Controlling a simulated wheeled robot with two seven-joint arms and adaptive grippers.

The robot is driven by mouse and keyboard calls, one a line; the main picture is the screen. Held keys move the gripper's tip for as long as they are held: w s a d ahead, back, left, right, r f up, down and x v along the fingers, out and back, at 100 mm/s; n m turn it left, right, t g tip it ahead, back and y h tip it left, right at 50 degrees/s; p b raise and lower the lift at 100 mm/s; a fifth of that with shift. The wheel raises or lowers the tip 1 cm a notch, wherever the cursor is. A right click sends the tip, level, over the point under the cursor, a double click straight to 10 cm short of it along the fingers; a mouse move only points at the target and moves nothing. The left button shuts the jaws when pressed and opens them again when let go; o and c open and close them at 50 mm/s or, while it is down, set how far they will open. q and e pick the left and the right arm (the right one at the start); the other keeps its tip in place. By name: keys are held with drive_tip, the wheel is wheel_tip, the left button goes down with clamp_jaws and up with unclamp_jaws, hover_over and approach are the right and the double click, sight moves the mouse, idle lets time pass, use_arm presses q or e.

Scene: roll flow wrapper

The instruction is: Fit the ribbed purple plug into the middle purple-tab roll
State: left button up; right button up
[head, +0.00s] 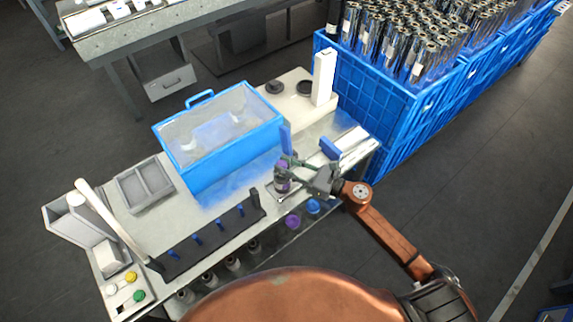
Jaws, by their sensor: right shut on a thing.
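My right gripper (287,165) reaches over the right part of the workbench from the lower right. It is shut on a small dark purple piece (282,184), which looks like the ribbed purple plug. The fingers partly cover it, and its ribs are too small to make out. I cannot tell whether it touches anything beneath it. A purple round end (292,222) shows below the bench's front edge, beside a blue one (313,206). I cannot tell which roll is the middle purple-tab one. My left gripper is not in view.
A blue lidded bin (222,163) stands mid-bench, with a grey divided tray (144,187) left of it. A dark rail with blue pegs (208,238) runs along the front edge. A white post (323,78) stands at the back right. Blue crates of rolls (375,110) stand behind.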

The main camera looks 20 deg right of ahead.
drive_tip(key=o, duration=0.5)
drive_tip(key=b+v, duration=0.2)
drive_tip(key=v, duration=0.9)
idle(0.6)
idle(0.5)
